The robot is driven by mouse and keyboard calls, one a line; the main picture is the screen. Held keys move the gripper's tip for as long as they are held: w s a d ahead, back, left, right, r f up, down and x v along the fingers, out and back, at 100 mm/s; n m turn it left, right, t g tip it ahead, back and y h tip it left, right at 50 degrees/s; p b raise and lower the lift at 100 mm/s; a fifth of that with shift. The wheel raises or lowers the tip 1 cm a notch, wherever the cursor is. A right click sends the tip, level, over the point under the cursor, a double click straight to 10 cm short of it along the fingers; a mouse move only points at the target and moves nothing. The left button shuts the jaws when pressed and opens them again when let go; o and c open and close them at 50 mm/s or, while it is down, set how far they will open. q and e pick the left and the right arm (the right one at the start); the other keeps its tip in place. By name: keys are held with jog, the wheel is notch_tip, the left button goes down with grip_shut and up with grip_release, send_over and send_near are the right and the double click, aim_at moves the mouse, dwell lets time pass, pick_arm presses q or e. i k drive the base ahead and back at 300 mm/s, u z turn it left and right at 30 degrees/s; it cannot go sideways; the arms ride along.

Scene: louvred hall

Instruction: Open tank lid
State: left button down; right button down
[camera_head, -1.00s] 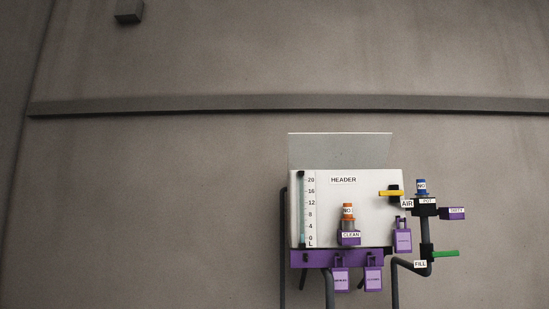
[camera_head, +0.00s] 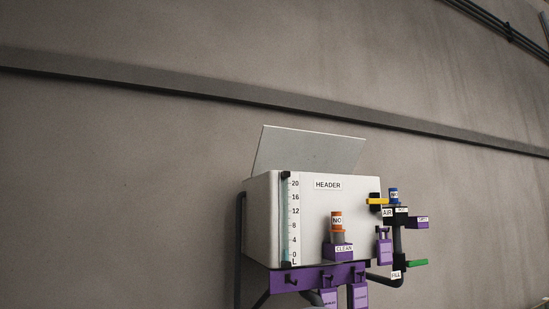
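The white tank (camera_head: 351,205), labelled HEADER, stands against the wall right of centre in the head view. Its lid (camera_head: 309,149) is a flat grey panel that stands raised at the back of the tank's top, leaning back slightly. The tank's top opening is hidden by the front edge at this low angle. A level gauge (camera_head: 294,222) with a scale runs down the tank's left front. Neither of my grippers shows in this view.
An orange-capped bottle (camera_head: 337,221) sits in a purple holder marked CLEAN on the tank front. Pipes run below. A ledge crosses the wall above.

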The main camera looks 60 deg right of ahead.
aim_at(279, 149)
jog(key=z, duration=0.25)
jog(key=i, duration=0.75)
jog(key=z, duration=0.45)
